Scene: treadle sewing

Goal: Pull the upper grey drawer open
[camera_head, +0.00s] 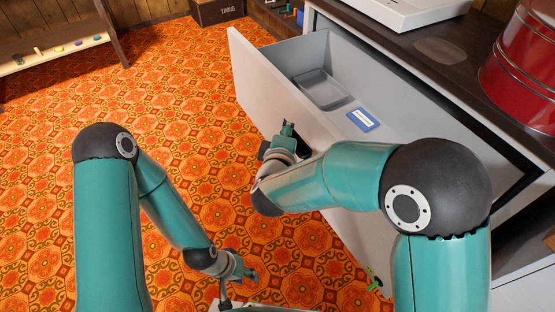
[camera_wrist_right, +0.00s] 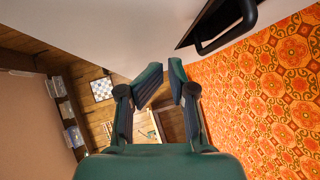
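The upper grey drawer (camera_head: 300,105) stands pulled out of the cabinet in the head view. Its inside shows, with a small grey tray (camera_head: 320,88) and a blue-edged label (camera_head: 363,120). My right gripper (camera_head: 287,132) is at the outer side of the drawer front, partly hidden by its own arm. In the right wrist view my right gripper (camera_wrist_right: 166,66) has its fingers apart with nothing between them. A black handle (camera_wrist_right: 228,38) shows right of the fingers, apart from them; I cannot tell which drawer bears it. My left gripper (camera_head: 248,272) hangs low over the carpet, its fingers too small to read.
The dark cabinet top (camera_head: 440,50) holds a white machine base (camera_head: 400,8) and a red tin (camera_head: 520,65). A wooden bench (camera_head: 60,52) stands at the far left, a brown box (camera_head: 217,11) at the back. The orange patterned carpet (camera_head: 180,90) is clear.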

